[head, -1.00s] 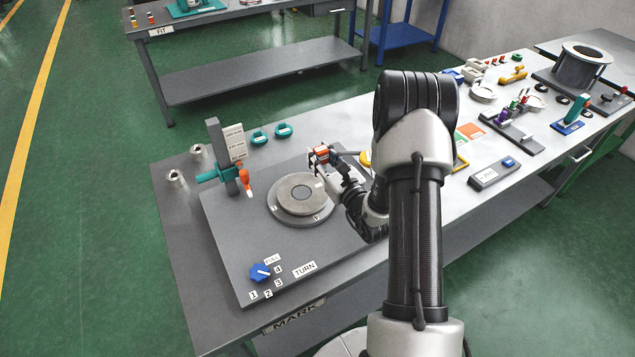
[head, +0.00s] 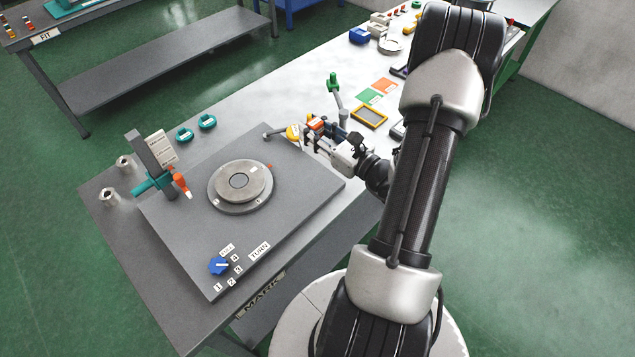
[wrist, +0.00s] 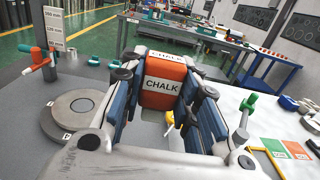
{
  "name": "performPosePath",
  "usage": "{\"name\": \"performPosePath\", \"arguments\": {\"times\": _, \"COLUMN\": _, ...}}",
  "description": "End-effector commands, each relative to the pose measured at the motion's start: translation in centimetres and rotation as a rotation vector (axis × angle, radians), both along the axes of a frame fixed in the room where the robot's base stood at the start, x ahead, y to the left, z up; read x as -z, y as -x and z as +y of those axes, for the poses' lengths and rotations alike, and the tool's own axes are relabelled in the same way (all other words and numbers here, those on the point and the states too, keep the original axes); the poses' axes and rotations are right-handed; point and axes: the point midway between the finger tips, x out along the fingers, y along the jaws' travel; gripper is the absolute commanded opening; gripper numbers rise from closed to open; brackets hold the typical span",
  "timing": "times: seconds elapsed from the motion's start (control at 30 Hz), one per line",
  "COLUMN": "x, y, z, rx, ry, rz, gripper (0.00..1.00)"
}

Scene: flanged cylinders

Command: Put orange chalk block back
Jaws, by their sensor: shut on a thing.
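The orange chalk block (wrist: 163,88) carries white labels reading CHALK. In the wrist view it sits between the blue-padded fingers of my gripper (wrist: 165,110), which is shut on it. In the head view the block (head: 316,125) shows small and orange at the tip of my gripper (head: 318,136). My gripper holds it above the right back edge of the grey board (head: 290,215), to the right of the round disc (head: 240,182). Whether the block is clear of everything below cannot be told for sure. A yellow thing (head: 293,133) shows just left of my gripper, partly hidden.
A teal stand with an orange-tipped pointer (head: 160,170) rises at the board's left. A blue knob (head: 218,266) is at its front. A green-topped lever (head: 334,88), a yellow-framed tray (head: 369,116) and green and orange cards (head: 377,91) lie behind my gripper.

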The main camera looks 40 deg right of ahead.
Motion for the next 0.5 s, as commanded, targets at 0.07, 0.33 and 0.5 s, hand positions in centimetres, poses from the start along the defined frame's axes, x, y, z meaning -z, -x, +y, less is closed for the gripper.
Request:
{"name": "performPosePath", "arguments": {"times": 0.07, "x": -0.2, "y": 0.8, "z": -0.3, "rx": 0.002, "ry": -0.001, "rz": -0.001, "gripper": 0.04}}
{"name": "performPosePath", "arguments": {"times": 0.33, "x": 5.9, "y": 1.1, "z": -0.2, "rx": -0.001, "ry": -0.006, "rz": 0.0, "gripper": 0.04}}
{"name": "performPosePath", "arguments": {"times": 0.5, "x": 10.4, "y": 1.0, "z": -0.2, "rx": -0.001, "ry": -0.005, "rz": 0.0, "gripper": 0.04}}
